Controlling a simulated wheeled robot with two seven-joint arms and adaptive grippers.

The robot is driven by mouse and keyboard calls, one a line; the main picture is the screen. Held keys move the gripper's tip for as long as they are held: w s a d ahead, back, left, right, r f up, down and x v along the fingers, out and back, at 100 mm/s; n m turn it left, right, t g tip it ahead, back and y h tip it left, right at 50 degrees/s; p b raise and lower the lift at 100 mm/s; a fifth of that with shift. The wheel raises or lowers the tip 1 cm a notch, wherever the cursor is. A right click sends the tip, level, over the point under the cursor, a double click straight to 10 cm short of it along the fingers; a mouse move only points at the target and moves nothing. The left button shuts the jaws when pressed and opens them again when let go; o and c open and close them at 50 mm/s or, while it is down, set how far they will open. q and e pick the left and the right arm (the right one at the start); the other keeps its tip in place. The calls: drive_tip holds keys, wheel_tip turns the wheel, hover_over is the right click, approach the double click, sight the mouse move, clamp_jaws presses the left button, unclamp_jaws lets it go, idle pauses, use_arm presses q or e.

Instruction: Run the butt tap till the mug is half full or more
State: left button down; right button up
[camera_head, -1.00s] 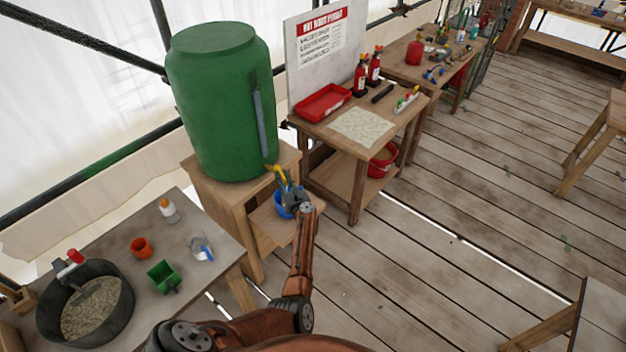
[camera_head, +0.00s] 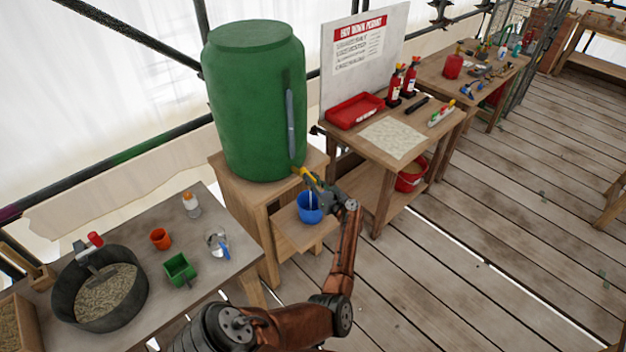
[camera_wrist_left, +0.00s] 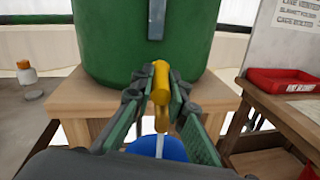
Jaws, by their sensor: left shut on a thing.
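The green water butt (camera_head: 255,110) stands on a wooden stand, with a yellow tap (camera_head: 303,172) low on its front. My left gripper (camera_head: 318,184) is shut on the yellow tap, which shows between its fingers in the left wrist view (camera_wrist_left: 161,80). The blue mug (camera_head: 308,212) stands on the low wooden shelf under the tap; it is partly hidden behind the gripper in the wrist view (camera_wrist_left: 172,147). A thin pale stream runs from the spout down into the mug. The water level in the mug cannot be made out. My right gripper is not in view.
A table (camera_head: 222,262) at left holds an orange cup (camera_head: 160,238), a green scoop (camera_head: 180,269), a bottle, a clear jug and a black tub (camera_head: 65,300). A bench (camera_head: 425,145) with a red tray (camera_head: 354,110) stands close on the right.

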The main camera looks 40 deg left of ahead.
use_arm(q)
drive_tip(key=c, duration=1.9)
unclamp_jaws()
drive_tip(key=shift+a, duration=0.1)
drive_tip(key=shift+v, duration=3.85)
